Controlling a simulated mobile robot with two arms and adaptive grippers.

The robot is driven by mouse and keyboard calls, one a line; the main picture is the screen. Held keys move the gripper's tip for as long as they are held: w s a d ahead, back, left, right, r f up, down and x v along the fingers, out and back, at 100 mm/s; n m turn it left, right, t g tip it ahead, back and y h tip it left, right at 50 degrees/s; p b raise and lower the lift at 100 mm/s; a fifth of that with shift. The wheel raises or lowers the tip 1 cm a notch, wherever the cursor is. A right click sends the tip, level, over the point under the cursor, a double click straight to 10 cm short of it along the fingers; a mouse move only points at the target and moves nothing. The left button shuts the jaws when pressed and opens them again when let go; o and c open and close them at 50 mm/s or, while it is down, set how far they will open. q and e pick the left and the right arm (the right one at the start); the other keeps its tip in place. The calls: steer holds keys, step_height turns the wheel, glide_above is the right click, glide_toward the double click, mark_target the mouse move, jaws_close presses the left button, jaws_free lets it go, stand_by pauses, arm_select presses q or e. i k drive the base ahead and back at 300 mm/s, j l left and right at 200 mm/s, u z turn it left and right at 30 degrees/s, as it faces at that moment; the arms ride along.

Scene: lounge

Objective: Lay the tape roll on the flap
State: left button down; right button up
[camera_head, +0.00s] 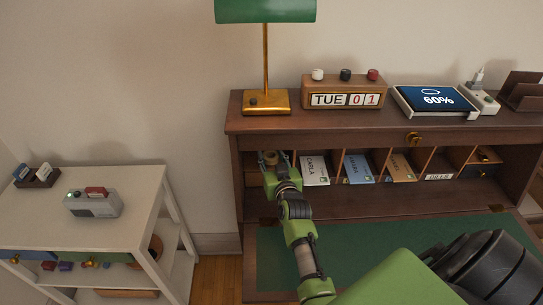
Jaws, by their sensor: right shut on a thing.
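The desk's opened flap (375,244), lined in dark green, lies low in front of the pigeonholes, partly covered by my right arm. The tape roll (269,157), a small tan and brown ring, shows at the leftmost pigeonhole, at the tip of my right gripper (271,164). My right gripper is shut on it; the fingers are small and partly hidden, so I cannot tell whether the roll touches the pigeonhole floor. My left gripper is out of view.
Pigeonholes to the right hold cards, including a white one (314,170) and a blue one (358,168). A lamp (266,101), calendar (344,93) and tablet (434,101) stand on the desk top. A white shelf (128,212) stands at left. The flap's visible surface is clear.

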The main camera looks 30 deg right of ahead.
mark_target(334, 257)
steer(key=k+j, duration=0.15)
steer(key=k, duration=0.3)
steer(key=k+j, duration=0.15)
steer(key=k, duration=0.35)
steer(key=k+j, duration=0.2)
steer(key=k, duration=0.25)
steer(key=i+l, duration=0.35)
steer(key=l, duration=0.2)
